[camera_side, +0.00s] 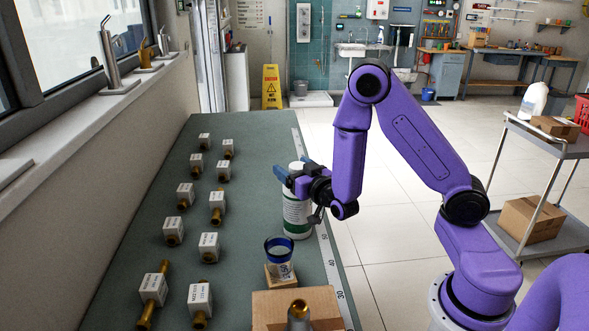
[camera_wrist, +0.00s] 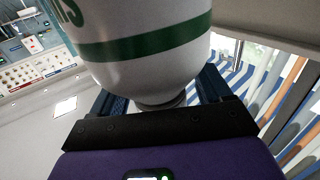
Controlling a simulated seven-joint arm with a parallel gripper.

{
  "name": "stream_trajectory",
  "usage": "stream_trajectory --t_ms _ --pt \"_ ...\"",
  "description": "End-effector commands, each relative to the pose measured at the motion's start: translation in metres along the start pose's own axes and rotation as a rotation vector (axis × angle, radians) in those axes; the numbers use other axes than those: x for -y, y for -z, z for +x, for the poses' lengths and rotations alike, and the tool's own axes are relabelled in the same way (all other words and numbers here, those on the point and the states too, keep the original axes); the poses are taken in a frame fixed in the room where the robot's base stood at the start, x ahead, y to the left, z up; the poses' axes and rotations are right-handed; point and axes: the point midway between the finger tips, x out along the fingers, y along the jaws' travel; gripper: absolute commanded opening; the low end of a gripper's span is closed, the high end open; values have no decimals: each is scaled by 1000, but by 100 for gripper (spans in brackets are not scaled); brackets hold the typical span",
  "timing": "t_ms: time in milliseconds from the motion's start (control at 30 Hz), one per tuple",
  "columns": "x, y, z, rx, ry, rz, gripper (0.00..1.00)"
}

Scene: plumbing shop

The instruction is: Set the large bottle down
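The large bottle (camera_side: 297,216) is white with a green label band and stands upright near the bench's right edge in the side view. My gripper (camera_side: 289,178) is around its upper part, just below the top, and appears shut on it. In the wrist view the bottle (camera_wrist: 145,35) fills the upper middle, its narrowing shoulder between the blue fingers (camera_wrist: 160,98). The bottle hides the fingertips. I cannot tell whether its base touches the bench (camera_side: 253,160) or hangs just above it.
A blue-rimmed glass (camera_side: 279,262) on a small wooden block and a cardboard box (camera_side: 268,309) with a metal piece stand in front of the bottle. Several white-tagged brass fittings (camera_side: 218,205) fill the bench's left part. A measuring strip (camera_side: 328,262) runs along the right edge.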

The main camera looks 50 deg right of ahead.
Motion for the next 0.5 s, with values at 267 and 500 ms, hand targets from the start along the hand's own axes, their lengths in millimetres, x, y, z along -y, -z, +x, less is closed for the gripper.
stream_trajectory --t_ms 267,500 --pt "1 2 -15 4 4 -3 78" --pt "0 3 -38 0 2 0 78"
